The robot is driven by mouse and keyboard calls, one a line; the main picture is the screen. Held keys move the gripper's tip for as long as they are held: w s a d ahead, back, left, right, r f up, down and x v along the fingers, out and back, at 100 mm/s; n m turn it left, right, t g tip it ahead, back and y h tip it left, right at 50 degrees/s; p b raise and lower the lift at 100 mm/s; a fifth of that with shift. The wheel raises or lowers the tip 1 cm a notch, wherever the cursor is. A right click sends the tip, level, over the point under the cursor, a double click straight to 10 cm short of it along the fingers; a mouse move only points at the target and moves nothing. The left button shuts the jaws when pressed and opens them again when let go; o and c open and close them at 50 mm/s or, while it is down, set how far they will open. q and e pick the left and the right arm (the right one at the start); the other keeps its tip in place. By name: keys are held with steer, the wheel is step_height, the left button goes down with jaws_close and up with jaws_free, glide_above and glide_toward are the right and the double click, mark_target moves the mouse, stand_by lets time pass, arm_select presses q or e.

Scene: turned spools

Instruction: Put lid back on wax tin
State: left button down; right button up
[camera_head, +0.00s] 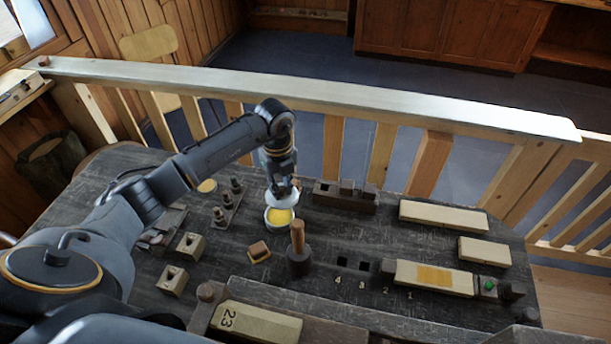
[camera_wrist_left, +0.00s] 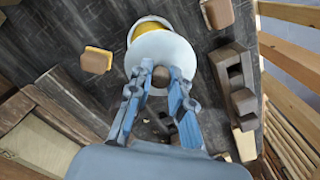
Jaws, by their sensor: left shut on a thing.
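The wax tin (camera_head: 279,224) stands open on the dark bench, with yellow wax showing inside. My left gripper (camera_head: 285,186) is over its far side, pointing down and shut on the pale round lid (camera_head: 284,198). The lid is tilted in the head view and overlaps the tin's far rim. In the left wrist view, the lid (camera_wrist_left: 160,48) is at the tips of the left gripper (camera_wrist_left: 160,72) and covers part of the tin (camera_wrist_left: 149,23). I cannot tell whether the lid touches the rim. My right gripper is not in view.
A mallet (camera_head: 299,258) stands upright just right of the tin, and a small yellow-sided block (camera_head: 258,251) lies in front of it. A dark holder (camera_head: 345,196) is behind right. Pale wooden blocks (camera_head: 443,215) lie further right. A wooden rail (camera_head: 330,93) runs behind the bench.

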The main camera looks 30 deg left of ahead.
mark_target(278, 202)
arm_select(q)
steer(key=shift+s+a+f, duration=0.1)
steer(key=shift+a, duration=0.05)
steer(key=shift+s+a+f+b, duration=0.25)
steer(key=shift+s+a+b, duration=0.2)
steer(key=shift+s, duration=0.3)
steer(key=shift+f+b, duration=0.55)
steer(key=shift+f, duration=0.15)
steer(key=f, duration=0.1)
steer(key=f+b, duration=0.2)
steer(key=shift+w+d+f, duration=0.15)
steer(key=shift+w+d, duration=0.05)
steer(key=shift+w, duration=0.05)
steer(key=shift+f+b, duration=0.2)
steer(key=shift+b, duration=0.1)
steer(key=shift+f, duration=0.1)
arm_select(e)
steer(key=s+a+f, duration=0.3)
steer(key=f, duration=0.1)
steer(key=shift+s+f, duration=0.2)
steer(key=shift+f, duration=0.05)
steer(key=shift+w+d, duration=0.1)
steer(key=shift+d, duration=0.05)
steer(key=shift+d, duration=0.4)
